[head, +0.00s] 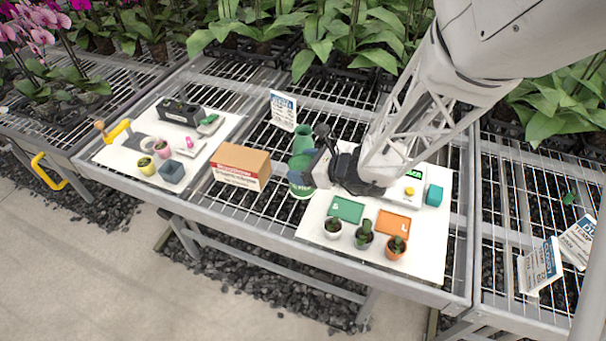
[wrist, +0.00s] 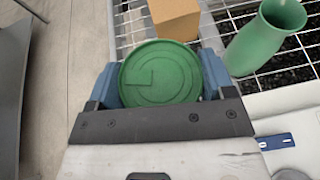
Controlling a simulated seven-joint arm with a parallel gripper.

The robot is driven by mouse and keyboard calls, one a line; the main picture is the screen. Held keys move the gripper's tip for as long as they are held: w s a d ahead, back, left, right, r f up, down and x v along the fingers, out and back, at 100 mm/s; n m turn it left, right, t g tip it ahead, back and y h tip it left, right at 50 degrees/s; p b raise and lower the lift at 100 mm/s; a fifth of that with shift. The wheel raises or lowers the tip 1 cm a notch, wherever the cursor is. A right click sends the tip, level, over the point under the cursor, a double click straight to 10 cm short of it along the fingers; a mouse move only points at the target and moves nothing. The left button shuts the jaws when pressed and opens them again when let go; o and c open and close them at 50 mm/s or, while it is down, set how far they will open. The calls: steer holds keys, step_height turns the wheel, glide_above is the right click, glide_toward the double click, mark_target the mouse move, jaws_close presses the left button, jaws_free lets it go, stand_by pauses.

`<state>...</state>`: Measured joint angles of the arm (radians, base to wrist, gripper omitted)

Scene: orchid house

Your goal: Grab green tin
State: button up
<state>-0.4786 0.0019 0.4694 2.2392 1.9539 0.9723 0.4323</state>
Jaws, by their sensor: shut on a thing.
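The green tin (head: 299,187) is round, with a ringed lid that fills the space between my fingers in the wrist view (wrist: 160,72). My gripper (head: 312,168) is shut on it, with one blue-grey finger at each side of the tin. In the head view the gripper hides part of the tin's right side. I cannot tell whether the tin's base touches the wire bench.
A green vase (head: 304,136) stands close behind the tin, right of it in the wrist view (wrist: 266,36). A cardboard box (head: 241,167) is to the left. A white board (head: 318,229) with small pots and coloured trays is at the right.

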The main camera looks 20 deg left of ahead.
steer(key=shift+r, duration=1.1)
